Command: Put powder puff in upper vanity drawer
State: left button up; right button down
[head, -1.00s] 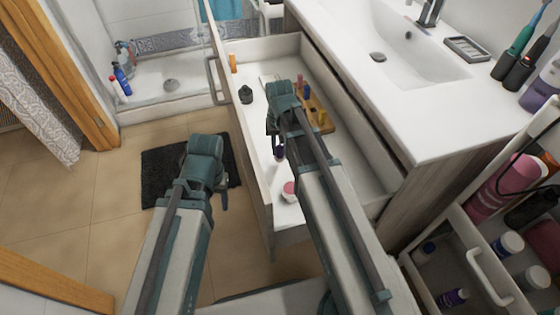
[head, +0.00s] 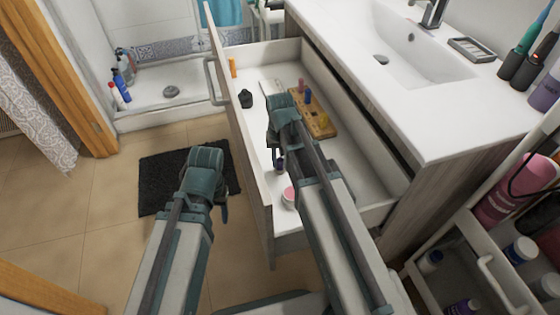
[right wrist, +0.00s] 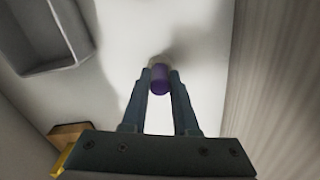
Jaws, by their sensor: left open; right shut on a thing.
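The upper vanity drawer (head: 352,170) stands pulled out below the sink. My right gripper (head: 278,155) is inside it, pointing down, shut on a small purple item (head: 281,166). In the right wrist view the purple item (right wrist: 160,80) sits between the fingertips (right wrist: 159,72), with a paler end; whether it touches the drawer floor is unclear. A round pink-topped thing with a white side (head: 289,197) lies near the drawer's front end; I cannot tell whether it is the powder puff. My left gripper (head: 222,203) is open and empty, outside the drawer above the floor.
In the drawer are a wooden holder (head: 322,124) with small bottles, a black jar (head: 246,98) and an orange bottle (head: 233,67). A white cart (head: 450,238) with bottles stands at right. A black mat (head: 158,185) lies on the floor.

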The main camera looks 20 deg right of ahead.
aim_at(280, 160)
jog(key=c, duration=0.7)
grip_release()
jog(key=shift+r, duration=0.15)
notch_tip(280, 160, up, 12)
jog(key=p, duration=1.2)
jog(key=shift+p, duration=0.3)
jog(key=shift+s, duration=0.1)
